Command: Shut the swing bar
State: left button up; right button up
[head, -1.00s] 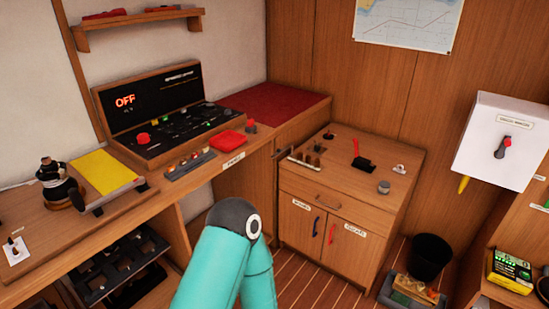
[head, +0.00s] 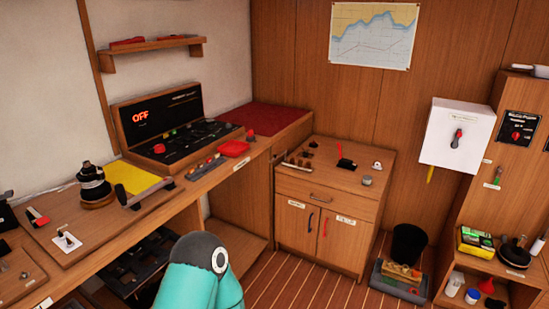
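No part is plainly marked as the swing bar, so I cannot tell for sure which it is. A thin dark bar-like piece (head: 279,153) shows at the back left corner of the low cabinet (head: 345,180). It is too small to tell whether it is open or shut. Beside it, a small rack (head: 298,161) with dark pieces sits on the cabinet top. A teal link of my arm (head: 200,275) rises at the bottom of the head view. Neither of my grippers is in view.
A long workbench (head: 175,205) runs along the left with an OFF panel (head: 165,125) and a black winch-like drum (head: 94,187). A black bin (head: 408,245) and grey tray (head: 398,283) stand on the floor at right. The striped floor before the cabinet is clear.

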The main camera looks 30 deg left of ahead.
aim_at(276, 157)
jog(key=u, duration=0.45)
jog(key=i, duration=0.95)
jog(key=u, duration=0.75)
jog(key=i, duration=1.1)
jog(key=z, duration=0.55)
jog(key=i, duration=0.7)
jog(key=z, duration=0.5)
